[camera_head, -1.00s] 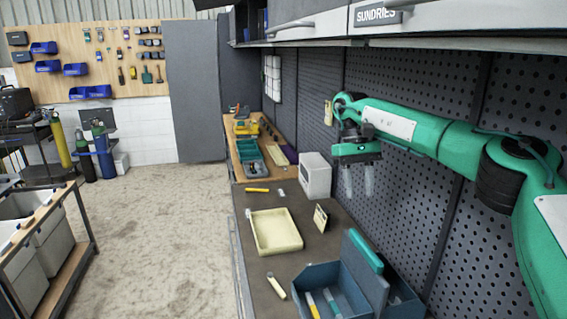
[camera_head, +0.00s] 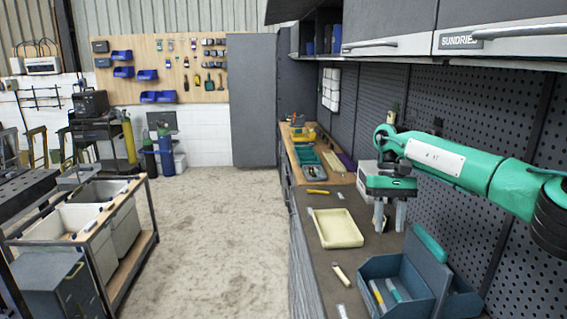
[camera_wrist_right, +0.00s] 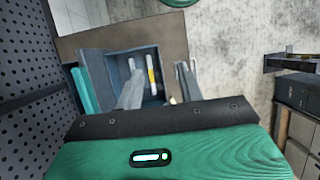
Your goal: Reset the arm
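My right gripper (camera_head: 389,230) hangs with its fingers pointing down above the workbench, in front of the white box. Its two fingers are apart with nothing between them; the gap also shows in the right wrist view (camera_wrist_right: 160,85). Below it the open blue-grey toolbox (camera_head: 365,268) stands on the bench, apart from the fingers. The toolbox also shows in the right wrist view (camera_wrist_right: 121,62), beyond the fingers. My left gripper is in neither view.
A cream tray (camera_head: 338,240) lies on the bench (camera_head: 319,268), left of the gripper. The white box (camera_head: 366,176) is partly hidden behind the gripper. A perforated wall (camera_head: 480,130) and overhead cabinets (camera_head: 500,38) bound the right side. Open floor (camera_head: 230,220) lies left of the bench.

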